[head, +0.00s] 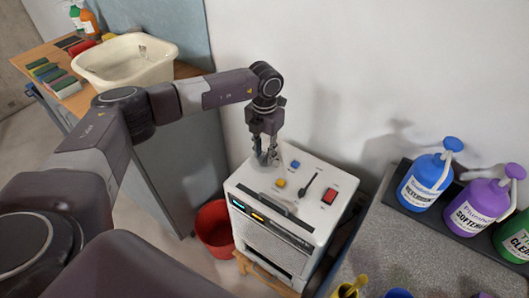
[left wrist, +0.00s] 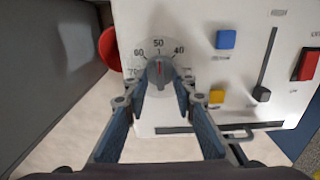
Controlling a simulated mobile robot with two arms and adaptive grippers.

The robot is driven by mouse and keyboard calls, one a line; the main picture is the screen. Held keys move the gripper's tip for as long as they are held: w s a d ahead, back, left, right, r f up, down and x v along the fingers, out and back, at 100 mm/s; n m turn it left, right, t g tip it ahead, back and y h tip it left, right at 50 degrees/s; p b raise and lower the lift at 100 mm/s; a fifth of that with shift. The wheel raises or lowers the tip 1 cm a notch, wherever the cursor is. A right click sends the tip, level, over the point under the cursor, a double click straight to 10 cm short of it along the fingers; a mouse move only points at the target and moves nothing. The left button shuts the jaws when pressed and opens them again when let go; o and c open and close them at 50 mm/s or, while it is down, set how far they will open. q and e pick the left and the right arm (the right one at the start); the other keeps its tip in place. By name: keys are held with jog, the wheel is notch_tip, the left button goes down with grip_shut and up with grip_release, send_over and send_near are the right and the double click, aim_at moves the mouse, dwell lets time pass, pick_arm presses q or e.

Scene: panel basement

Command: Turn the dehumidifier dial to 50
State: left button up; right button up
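The dehumidifier (head: 285,206) is a white box with a control panel on top. Its grey round dial (left wrist: 160,70) sits at the panel's corner, with 60, 50 and 40 printed around its far side. The dial's red mark points up in the left wrist view, at or very near 50. My left gripper (head: 264,158) reaches down over the dial; its two fingertips (left wrist: 160,87) are on either side of the knob and appear closed against it. The fingers hide the dial's near sides. My right gripper is not in view.
Beside the dial are a blue button (head: 295,164), a yellow button (head: 280,183), a black slider (head: 309,185) and a red switch (head: 329,196). A red bucket (head: 214,228) stands left of the dehumidifier. Bottles, including a blue one (head: 425,182), stand on the right counter.

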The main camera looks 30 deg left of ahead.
aim_at(264, 157)
pick_arm(q)
notch_tip(264, 157, up, 12)
dwell(0.5)
dwell(0.4)
